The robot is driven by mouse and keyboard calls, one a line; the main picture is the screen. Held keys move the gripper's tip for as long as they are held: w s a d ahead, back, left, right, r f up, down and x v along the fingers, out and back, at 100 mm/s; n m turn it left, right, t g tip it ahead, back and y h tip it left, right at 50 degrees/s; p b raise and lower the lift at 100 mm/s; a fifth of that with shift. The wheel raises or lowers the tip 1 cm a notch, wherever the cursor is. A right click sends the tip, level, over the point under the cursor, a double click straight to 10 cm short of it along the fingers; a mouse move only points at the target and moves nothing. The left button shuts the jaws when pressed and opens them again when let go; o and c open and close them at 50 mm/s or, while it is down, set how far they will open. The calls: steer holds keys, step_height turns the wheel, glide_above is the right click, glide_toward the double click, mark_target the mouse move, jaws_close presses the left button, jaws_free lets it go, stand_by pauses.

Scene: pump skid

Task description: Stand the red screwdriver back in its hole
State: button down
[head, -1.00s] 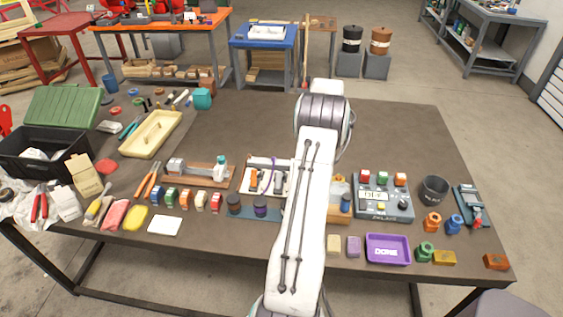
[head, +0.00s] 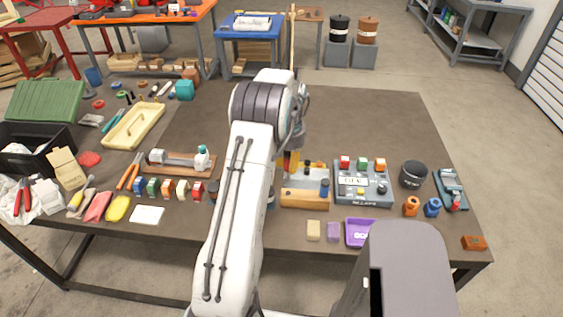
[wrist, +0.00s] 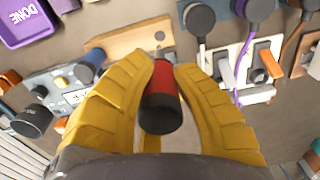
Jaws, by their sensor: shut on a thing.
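The red screwdriver (wrist: 164,82) shows in the wrist view as a red handle with a black end, between the yellow fingers of my gripper (wrist: 160,85). The gripper is shut on the handle.
A grey control panel (head: 362,196) with coloured buttons stands right of the block. A purple tray (head: 354,243) is in front. A black cup (head: 413,174) stands further right. White switch panels (wrist: 250,65) and cables lie close by in the wrist view. The back right table is clear.

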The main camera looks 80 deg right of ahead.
mark_target(288, 178)
steer(key=shift+f+b, duration=1.65)
steer(key=shift+f, duration=0.8)
steer(key=shift+f+b, duration=1.9)
steer(key=shift+f, duration=0.7)
steer(key=c, duration=1.1)
jaws_free()
step_height(288, 178, up, 12)
steer(key=shift+r, duration=0.1)
